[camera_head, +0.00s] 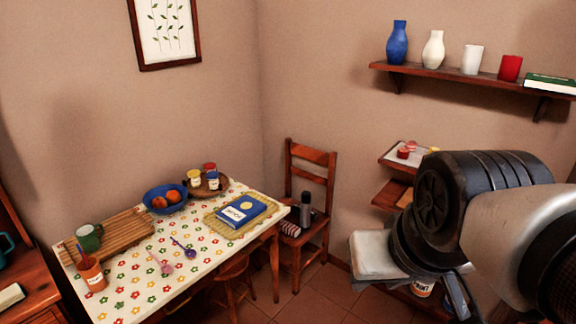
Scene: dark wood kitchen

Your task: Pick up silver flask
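My dark, bulky arm fills the right side of the view, in the foreground.
A striped cloth (290,229) lies beside the flask. The table (135,278) at left holds a blue bowl (152,191), jars, a blue book (240,212) and spoons. A wall shelf (440,74) carries vases. Some tiled floor (322,296) is open before the chair.

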